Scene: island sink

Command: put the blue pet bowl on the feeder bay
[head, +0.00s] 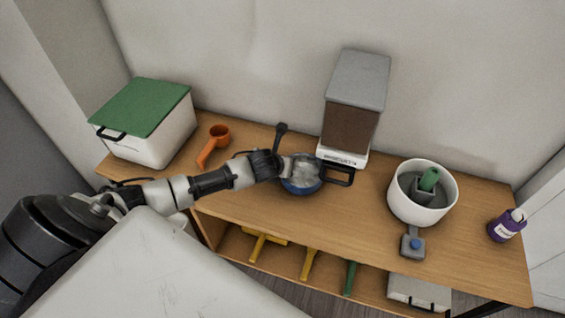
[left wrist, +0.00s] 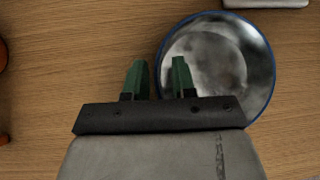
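The blue pet bowl (head: 304,180) is on the wooden counter, left of and in front of the feeder (head: 355,105). It has a blue rim and a shiny grey inside. A black square outline (head: 338,182) lies at the feeder's white base; I take it for the feeder bay. My left gripper (head: 288,166) is over the bowl's left side and hides part of it. In the left wrist view, my gripper's green fingers (left wrist: 159,78) are apart, with the left rim of the bowl (left wrist: 225,65) between them in the picture. Contact cannot be told. My right gripper is not in view.
A white bin with a green lid (head: 140,108) and an orange scoop (head: 214,143) are on the left. A white bucket (head: 407,205), a grey blue-dotted item (head: 412,243) and a purple bottle (head: 506,226) are on the right. A lower shelf holds several items. The front-centre counter is clear.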

